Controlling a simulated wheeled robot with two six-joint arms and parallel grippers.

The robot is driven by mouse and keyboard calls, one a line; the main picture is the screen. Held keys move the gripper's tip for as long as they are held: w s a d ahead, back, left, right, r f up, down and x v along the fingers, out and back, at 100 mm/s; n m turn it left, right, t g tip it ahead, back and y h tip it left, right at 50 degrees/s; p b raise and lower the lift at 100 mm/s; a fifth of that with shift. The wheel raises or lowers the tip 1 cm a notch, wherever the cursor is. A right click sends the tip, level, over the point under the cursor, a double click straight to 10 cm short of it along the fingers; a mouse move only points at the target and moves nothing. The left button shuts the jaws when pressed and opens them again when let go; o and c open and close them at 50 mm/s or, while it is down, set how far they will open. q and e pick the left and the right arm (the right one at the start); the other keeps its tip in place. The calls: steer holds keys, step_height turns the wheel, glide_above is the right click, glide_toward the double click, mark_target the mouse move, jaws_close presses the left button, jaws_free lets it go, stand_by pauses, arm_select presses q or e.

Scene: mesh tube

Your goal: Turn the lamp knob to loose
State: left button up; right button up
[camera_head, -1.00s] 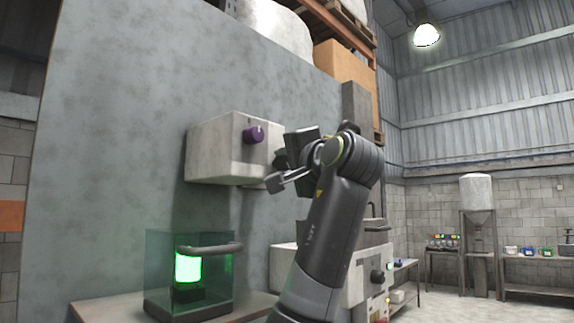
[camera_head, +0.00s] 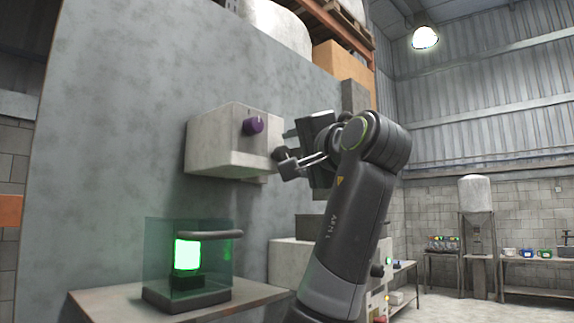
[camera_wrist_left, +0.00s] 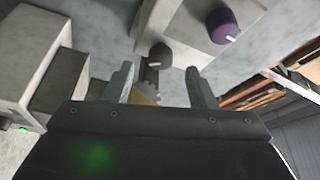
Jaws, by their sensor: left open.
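A pale box (camera_head: 215,145) is fixed to the grey wall panel. A purple knob (camera_head: 253,126) with a white mark is on its front; the purple knob also shows at the top of the left wrist view (camera_wrist_left: 222,25). I cannot tell which knob is the lamp's. My right gripper is out of view.
A glass case (camera_head: 160,265) with a glowing green lamp (camera_head: 187,254) stands on a shelf (camera_head: 105,300) below the box. A lower pale cabinet (camera_head: 290,265) stands behind my left arm. Open floor and benches lie to the right.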

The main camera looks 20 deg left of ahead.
arm_select(q)
steer(key=b+v, duration=0.4)
steer(key=v, duration=0.9)
